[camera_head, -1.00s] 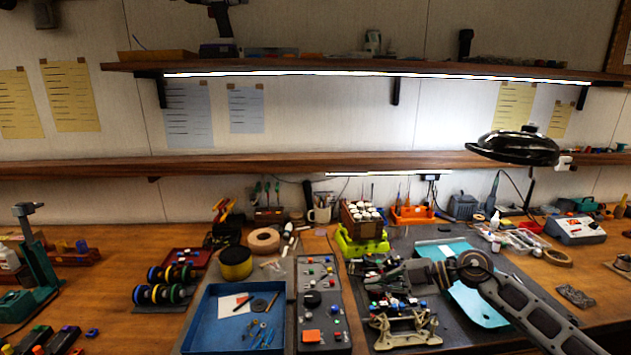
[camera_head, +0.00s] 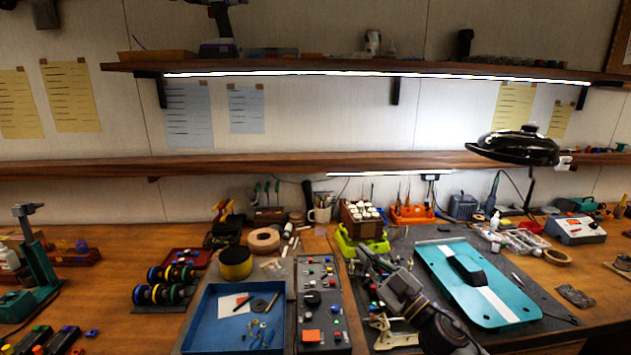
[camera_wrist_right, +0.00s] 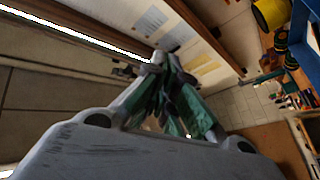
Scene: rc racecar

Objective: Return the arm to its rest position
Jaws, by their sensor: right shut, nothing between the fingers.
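My right gripper (camera_head: 366,257) is in the lower middle of the head view, on an arm that comes up from the bottom edge. Its fingers point up and to the left, toward the yellow-green tray. In the right wrist view, the gripper (camera_wrist_right: 160,70) is shut, with its fingers together and nothing between them. Behind them show the wall with paper sheets and a shelf edge. The arm hides much of the beige frame part (camera_head: 388,336) on the dark mat. My left gripper is not in view.
A teal plate with a white stripe (camera_head: 500,300) lies right of my arm. A blue tray (camera_head: 207,320) and a dark parts panel (camera_head: 312,267) are to the left. The yellow-green tray (camera_head: 345,243) stands behind the fingers. A black lamp (camera_head: 515,148) hangs at right.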

